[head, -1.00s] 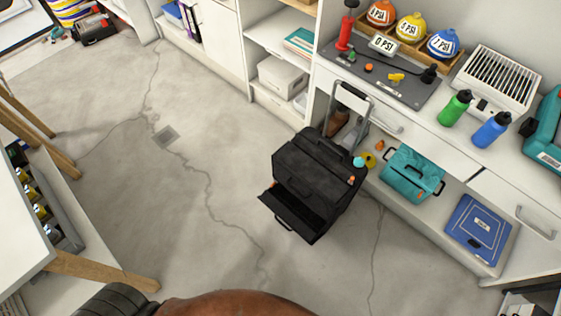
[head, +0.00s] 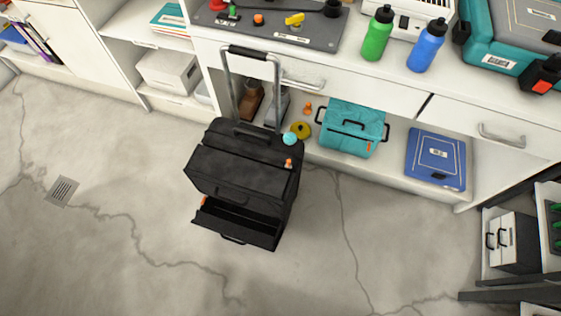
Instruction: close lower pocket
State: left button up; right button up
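A black trolley bag (head: 245,165) stands upright on the concrete floor in front of the white cabinets, with its grey pull handle (head: 250,55) raised. Its lower pocket (head: 238,222) is open: the front panel is tilted out toward the viewer, showing a dark inside, and a small handle loop (head: 232,239) shows at its front edge. The upper front section (head: 235,178) looks shut. Neither of my grippers is in the head view.
A teal tool bag (head: 352,128) and a blue case (head: 436,160) lie on the low shelf behind. Green (head: 378,33) and blue (head: 427,45) bottles stand on the counter. A dark shelf unit (head: 520,262) is at right. Floor in front of and left of the bag is clear.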

aim_at(255, 233)
jog(key=z, duration=1.1)
jog(key=k, duration=0.8)
jog(key=u, duration=1.15)
jog(key=k, duration=0.35)
jog(key=u, duration=0.5)
jog(key=i, duration=0.55)
jog(key=z, duration=1.5)
